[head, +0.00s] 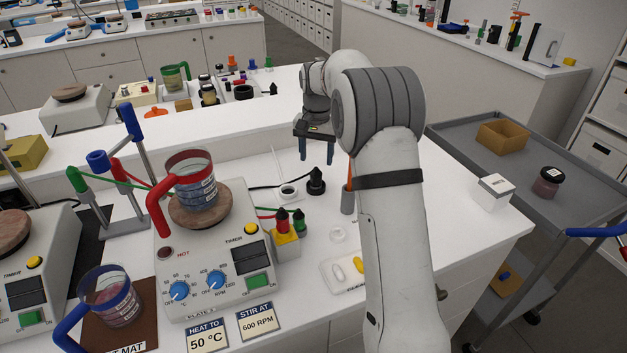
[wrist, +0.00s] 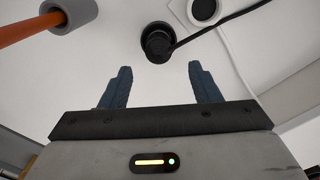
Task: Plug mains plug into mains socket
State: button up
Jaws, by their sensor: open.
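The black mains plug (head: 316,182) stands on the white bench, and its black cord runs off to the left. In the wrist view the plug (wrist: 156,42) is just beyond the fingertips, roughly centred between them. The mains socket (head: 288,192), a white round piece with a dark face and a white cord, lies just left of the plug, apart from it. It shows partly cut off at the top of the wrist view (wrist: 203,10). My gripper (head: 316,156) is open and empty, pointing down above and slightly behind the plug; its blue fingers also show in the wrist view (wrist: 160,72).
A grey holder (head: 347,201) with an orange-handled tool stands close right of the plug. Red and green plugs (head: 290,222) stand on a yellow block beside the hotplate (head: 215,265), which carries a red-banded beaker (head: 190,180). A white tray (head: 345,272) lies nearer the front.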

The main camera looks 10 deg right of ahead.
aim_at(316, 170)
jog(key=f, duration=0.5)
jog(key=shift+s+f+p, duration=0.25)
jog(key=shift+f+p, duration=0.1)
jog(key=c, duration=1.1)
